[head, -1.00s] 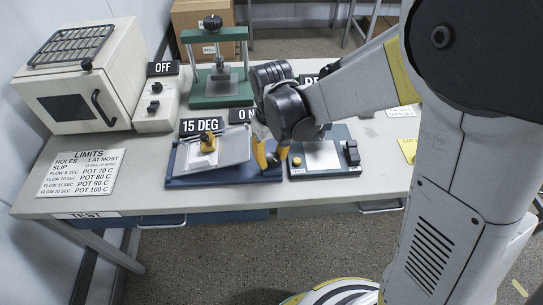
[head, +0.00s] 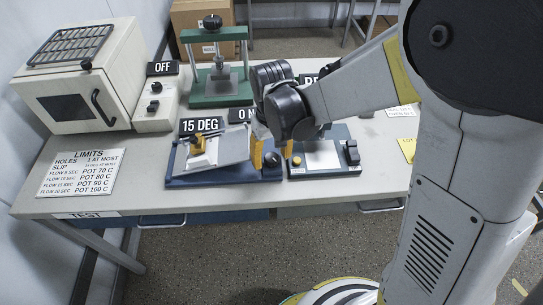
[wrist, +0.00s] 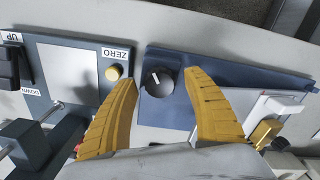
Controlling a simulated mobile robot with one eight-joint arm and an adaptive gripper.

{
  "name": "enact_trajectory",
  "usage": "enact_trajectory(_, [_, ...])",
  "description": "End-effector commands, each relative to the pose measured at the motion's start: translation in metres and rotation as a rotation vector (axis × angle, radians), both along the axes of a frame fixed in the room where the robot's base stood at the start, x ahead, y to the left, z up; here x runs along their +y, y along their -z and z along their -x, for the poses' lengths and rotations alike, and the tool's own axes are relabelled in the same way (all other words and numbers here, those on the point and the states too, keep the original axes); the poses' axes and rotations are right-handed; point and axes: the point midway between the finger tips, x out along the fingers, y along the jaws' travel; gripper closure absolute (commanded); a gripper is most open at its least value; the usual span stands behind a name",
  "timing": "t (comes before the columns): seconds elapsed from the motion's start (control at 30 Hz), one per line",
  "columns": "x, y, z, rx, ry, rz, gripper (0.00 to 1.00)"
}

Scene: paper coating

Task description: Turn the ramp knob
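The ramp knob (wrist: 158,81) is a round black dial with a white mark, on the right end of the ramp's blue base (wrist: 215,72). In the wrist view it lies between the two yellow fingers of my gripper (wrist: 158,78), which are spread with gaps at both sides. In the head view the gripper (head: 272,150) is over the base's right end, with the knob (head: 272,159) showing below. The ramp plate (head: 233,149) is tilted, its right side higher. The sign (head: 201,125) reads 15 DEG.
Right of the ramp is a dark-blue device (head: 324,156) with a yellow button, close to my gripper. A green press (head: 220,88) stands behind. A white oven (head: 80,78) and limits sign (head: 80,174) are at left. The table's front strip is clear.

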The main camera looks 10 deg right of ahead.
Motion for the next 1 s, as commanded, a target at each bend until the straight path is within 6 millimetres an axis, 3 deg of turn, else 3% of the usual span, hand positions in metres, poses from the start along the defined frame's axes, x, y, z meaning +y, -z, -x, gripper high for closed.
enact_trajectory(0.27, [0.000,-0.007,0.000,0.000,0.000,0.000,0.41])
enact_trajectory(0.7, [0.000,-0.096,0.001,0.000,0.000,0.000,0.41])
enact_trajectory(1.0, [0.000,-0.120,0.000,0.000,0.000,0.000,0.41])
